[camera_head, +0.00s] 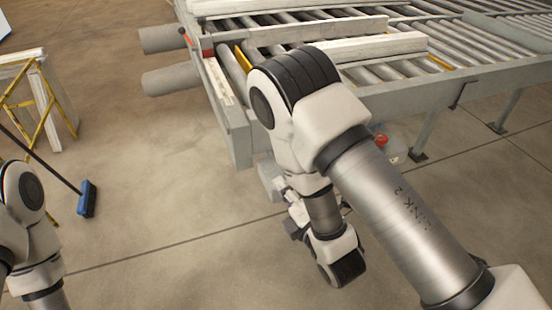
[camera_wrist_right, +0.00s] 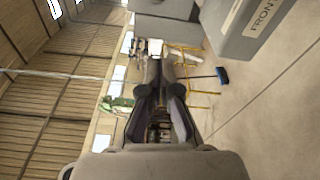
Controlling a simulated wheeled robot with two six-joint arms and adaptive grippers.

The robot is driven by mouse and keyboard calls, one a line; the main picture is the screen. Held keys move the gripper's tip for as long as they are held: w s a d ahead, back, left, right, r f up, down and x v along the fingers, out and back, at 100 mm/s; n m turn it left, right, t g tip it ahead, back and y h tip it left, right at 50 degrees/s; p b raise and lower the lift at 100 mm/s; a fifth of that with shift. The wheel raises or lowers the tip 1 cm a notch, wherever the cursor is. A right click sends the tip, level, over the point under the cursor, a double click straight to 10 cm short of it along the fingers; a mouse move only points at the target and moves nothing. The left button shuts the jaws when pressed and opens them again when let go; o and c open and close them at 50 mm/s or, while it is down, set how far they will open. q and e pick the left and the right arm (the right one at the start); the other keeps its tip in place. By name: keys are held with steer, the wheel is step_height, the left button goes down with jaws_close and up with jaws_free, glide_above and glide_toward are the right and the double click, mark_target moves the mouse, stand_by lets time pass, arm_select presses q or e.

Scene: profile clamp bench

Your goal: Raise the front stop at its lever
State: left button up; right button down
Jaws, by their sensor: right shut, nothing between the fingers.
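A grey box lettered FRONT (camera_wrist_right: 262,18) shows at the upper right of the right wrist view, beside my right gripper (camera_wrist_right: 162,66). The gripper is shut and empty. A grey block (camera_wrist_right: 165,10) lies just past the fingertips; I cannot tell whether they touch it, or whether it belongs to the front stop. In the head view my right forearm hides much of the bench's near end, and the right gripper (camera_head: 284,188) is small beside it. No lever of the front stop can be picked out clearly. My left gripper is out of view.
The roller bench (camera_head: 232,132) carries white profiles (camera_head: 300,32). A small red-tipped handle (camera_head: 183,32) is at its far left; a red knob (camera_head: 381,140) is under its side. A blue broom (camera_head: 87,198) and yellow trestle (camera_head: 42,112) stand left. Open floor lies between.

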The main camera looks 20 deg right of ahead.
steer(key=w+b, duration=0.1)
steer(key=w, duration=0.2)
steer(key=w+d+b, duration=0.1)
steer(key=w+b, duration=0.1)
steer(key=w, duration=0.1)
steer(key=w+b, duration=0.1)
steer(key=w, duration=0.2)
steer(key=shift+w+d+r, duration=0.2)
steer(key=shift+d+r, duration=0.05)
steer(key=shift+d, duration=0.1)
steer(key=shift+s+d, duration=0.1)
steer(key=shift+d, duration=0.15)
steer(key=shift+a, duration=0.1)
steer(key=shift+a, duration=0.1)
